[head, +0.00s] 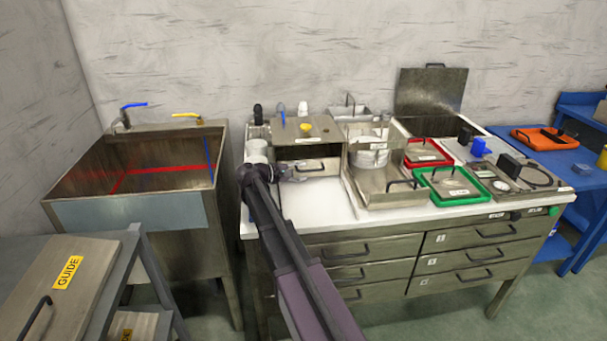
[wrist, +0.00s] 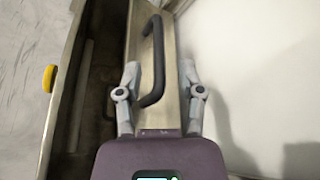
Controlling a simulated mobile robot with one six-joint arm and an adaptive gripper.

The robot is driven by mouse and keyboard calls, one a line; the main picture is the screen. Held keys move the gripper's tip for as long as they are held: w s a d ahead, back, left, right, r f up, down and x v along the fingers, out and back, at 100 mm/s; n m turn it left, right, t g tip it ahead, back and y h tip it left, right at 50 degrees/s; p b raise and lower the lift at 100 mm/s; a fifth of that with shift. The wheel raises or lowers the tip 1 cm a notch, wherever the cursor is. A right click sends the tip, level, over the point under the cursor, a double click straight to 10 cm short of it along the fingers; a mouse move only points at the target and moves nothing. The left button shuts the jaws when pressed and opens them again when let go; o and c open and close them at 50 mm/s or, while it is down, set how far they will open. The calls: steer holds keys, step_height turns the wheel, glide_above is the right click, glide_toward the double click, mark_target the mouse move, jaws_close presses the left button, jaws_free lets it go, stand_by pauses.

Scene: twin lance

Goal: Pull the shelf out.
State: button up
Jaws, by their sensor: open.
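The shelf (head: 301,163) is a metal panel with a dark handle, low in the front opening of a metal box (head: 312,130) on the table. In the wrist view the shelf (wrist: 170,60) shows as a narrow metal strip with a curved black handle (wrist: 157,50). My gripper (head: 300,172) is in front of the box, at the handle. In the wrist view my gripper (wrist: 159,72) is open, with one finger on each side of the handle. I cannot tell whether the fingers touch it. My arm hides the left part of the box front.
The white tabletop (head: 315,205) in front of the box is clear. A metal bin with white rolls (head: 374,178) stands close on the right, with red (head: 425,153) and green (head: 451,185) trays beyond. A deep sink (head: 140,180) is on the left.

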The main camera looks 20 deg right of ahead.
steer(key=shift+d, duration=0.4)
jaws_close()
steer(key=shift+s+a, duration=0.1)
steer(key=shift+s, duration=0.05)
